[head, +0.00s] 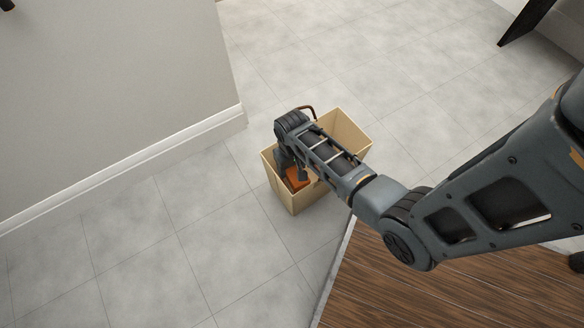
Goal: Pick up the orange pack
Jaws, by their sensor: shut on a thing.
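The orange pack (297,179) is inside an open tan box (291,198) on the tiled floor, in the middle of the head view. My arm comes in from the right, and its end points down into the box. My gripper (291,170) is shut on the orange pack. The fingers are small and dark, and the wrist partly hides them. The arm also covers the middle of the box and part of its inside, so I cannot tell whether the pack touches the bottom.
A grey wall corner with a white baseboard (130,160) stands at the left. A brown wooden surface (400,290) lies at the lower right, close to the box. Grey floor tiles (170,240) are clear to the left and behind. A dark leg (524,22) shows at the top right.

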